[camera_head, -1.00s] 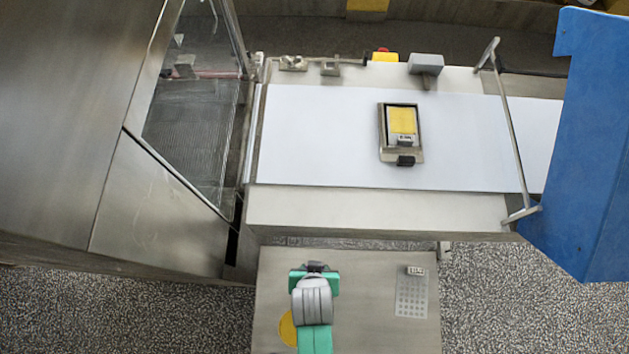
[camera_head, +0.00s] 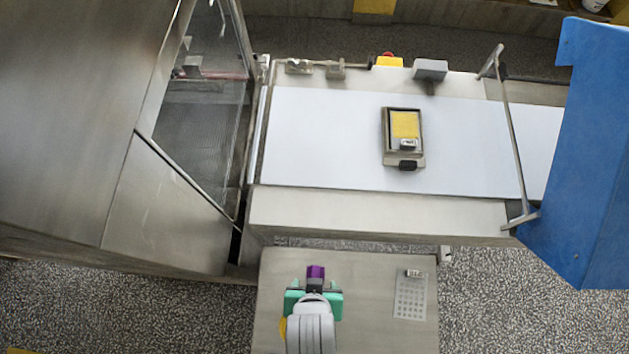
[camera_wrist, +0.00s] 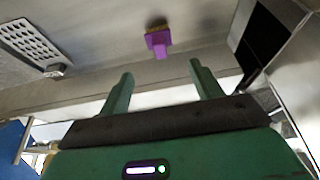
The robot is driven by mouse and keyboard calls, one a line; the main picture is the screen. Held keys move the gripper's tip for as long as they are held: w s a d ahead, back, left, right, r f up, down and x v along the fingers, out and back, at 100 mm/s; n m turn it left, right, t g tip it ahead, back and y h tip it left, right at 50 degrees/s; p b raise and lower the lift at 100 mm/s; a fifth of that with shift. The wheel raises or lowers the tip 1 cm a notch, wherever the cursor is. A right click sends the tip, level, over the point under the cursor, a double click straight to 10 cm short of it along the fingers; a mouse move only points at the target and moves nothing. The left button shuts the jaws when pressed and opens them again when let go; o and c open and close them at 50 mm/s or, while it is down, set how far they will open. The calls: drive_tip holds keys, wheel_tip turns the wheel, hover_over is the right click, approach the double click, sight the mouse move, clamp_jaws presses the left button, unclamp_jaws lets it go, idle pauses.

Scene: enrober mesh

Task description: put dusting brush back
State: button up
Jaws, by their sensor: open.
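A purple dusting brush (camera_head: 316,271) shows just ahead of my gripper, over the steel side table (camera_head: 380,325). In the wrist view, the brush (camera_wrist: 158,40) has a purple body and a brownish bristle end pointing away from me. My green gripper (camera_head: 314,292) is over the same table. In the wrist view, my gripper (camera_wrist: 163,80) is open, its two fingers apart and empty. The brush is beyond the fingertips, roughly in line with the gap, and no contact shows. I cannot tell whether the brush lies flat or is supported.
A perforated plate (camera_head: 410,297) lies on the table's right side. A yellow round thing (camera_head: 283,328) is partly hidden by my arm. Behind is a white belt (camera_head: 320,140) with a tray (camera_head: 388,157) holding something yellow. A steel cabinet (camera_head: 160,215) stands left, a blue panel (camera_head: 585,150) right.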

drive_tip(key=shift+s+r, duration=0.15)
drive_tip(key=shift+r, duration=0.2)
